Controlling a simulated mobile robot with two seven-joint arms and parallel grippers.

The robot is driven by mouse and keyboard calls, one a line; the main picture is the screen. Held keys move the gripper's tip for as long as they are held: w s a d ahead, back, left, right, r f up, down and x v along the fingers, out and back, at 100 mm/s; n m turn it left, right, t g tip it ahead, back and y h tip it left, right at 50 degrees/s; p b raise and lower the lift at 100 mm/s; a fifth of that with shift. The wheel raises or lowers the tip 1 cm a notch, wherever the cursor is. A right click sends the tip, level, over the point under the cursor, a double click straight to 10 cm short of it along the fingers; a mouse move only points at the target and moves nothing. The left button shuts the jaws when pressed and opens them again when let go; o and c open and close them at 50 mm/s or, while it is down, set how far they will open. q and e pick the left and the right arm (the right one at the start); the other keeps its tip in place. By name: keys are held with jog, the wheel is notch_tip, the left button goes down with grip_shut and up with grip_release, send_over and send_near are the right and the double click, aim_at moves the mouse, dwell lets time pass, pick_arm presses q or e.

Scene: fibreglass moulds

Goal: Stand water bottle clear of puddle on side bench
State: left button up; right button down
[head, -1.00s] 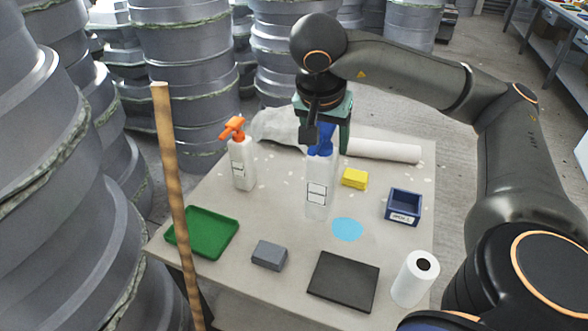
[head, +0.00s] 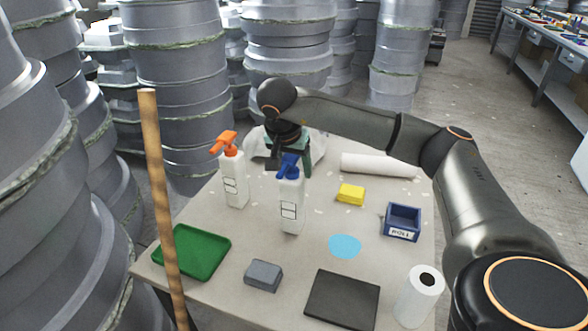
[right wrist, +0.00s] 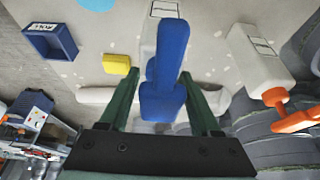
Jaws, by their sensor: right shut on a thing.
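The white water bottle with a blue spray head (head: 291,205) is upright, left of the light blue puddle (head: 344,246) and apart from it. I cannot tell whether its base touches the side bench (head: 225,290). My right gripper (head: 289,160) comes from behind and is shut on the bottle near its blue head. In the right wrist view the blue head (right wrist: 165,60) is between the green fingers, and the puddle (right wrist: 97,4) is at the top edge. My left gripper is not in view.
A white bottle with an orange spray head (head: 235,180) stands close to the left. A yellow block (head: 351,194), blue bin (head: 402,222), white roll (head: 419,295), dark plate (head: 342,300), grey block (head: 263,275) and green tray (head: 195,252) surround the puddle. A wooden pole (head: 160,200) rises at left.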

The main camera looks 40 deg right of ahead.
jog(key=shift+f, duration=0.25)
jog(key=shift+f, duration=0.2)
jog(key=shift+c, duration=0.5)
grip_release()
jog(key=shift+r, duration=0.1)
